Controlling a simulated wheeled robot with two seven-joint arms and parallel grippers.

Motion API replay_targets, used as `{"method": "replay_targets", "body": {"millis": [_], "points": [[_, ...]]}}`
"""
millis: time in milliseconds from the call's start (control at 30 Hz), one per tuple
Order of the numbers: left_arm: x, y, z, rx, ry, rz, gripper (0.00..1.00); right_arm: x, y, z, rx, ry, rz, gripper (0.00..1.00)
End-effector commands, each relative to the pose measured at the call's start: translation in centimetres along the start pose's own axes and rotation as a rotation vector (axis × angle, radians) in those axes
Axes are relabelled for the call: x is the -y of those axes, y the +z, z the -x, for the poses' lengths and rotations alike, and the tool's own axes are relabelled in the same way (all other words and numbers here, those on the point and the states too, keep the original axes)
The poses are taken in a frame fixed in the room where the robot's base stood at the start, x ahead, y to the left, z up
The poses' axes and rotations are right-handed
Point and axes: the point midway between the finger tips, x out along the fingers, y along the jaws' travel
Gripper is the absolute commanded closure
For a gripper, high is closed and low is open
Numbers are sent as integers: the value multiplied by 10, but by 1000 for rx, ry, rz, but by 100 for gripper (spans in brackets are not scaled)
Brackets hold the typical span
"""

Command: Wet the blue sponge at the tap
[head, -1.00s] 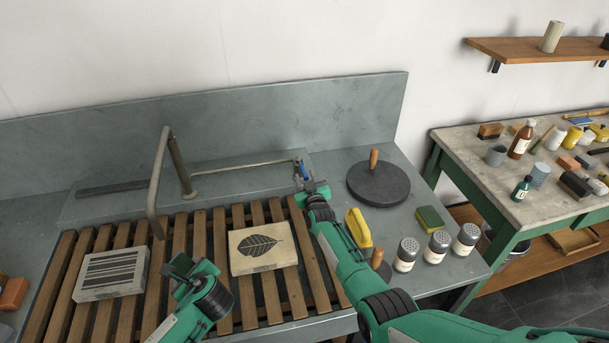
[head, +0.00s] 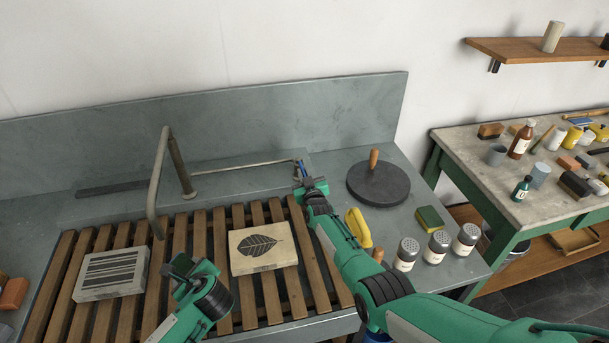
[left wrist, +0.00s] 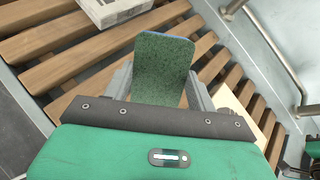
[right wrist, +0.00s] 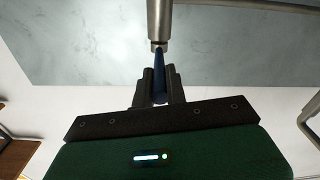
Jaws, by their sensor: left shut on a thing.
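The blue sponge (left wrist: 162,62) is between my left gripper's fingers, its green pad facing the left wrist camera and a blue edge at its far end. My left gripper (head: 180,264) is shut on it above the slatted rack, just right of and nearer than the tap spout's lower end. The tap (head: 158,185) is a bent metal pipe; no water shows. A thin pipe runs right from it to a blue lever (head: 302,170). My right gripper (head: 306,182) is at this lever. In the right wrist view, the narrow fingers (right wrist: 160,88) flank the blue lever (right wrist: 159,65); contact is unclear.
A leaf-print stone (head: 262,246) and a striped stone (head: 112,272) lie on the slatted rack (head: 200,232).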

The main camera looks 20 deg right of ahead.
Motion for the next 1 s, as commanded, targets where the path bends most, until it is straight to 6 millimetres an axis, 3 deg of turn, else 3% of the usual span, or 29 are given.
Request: {"method": "replay_targets", "body": {"millis": [1000], "points": [[0, 0, 0, 0, 0, 0, 61, 17, -6, -3, 36, 198, 0, 100]]}}
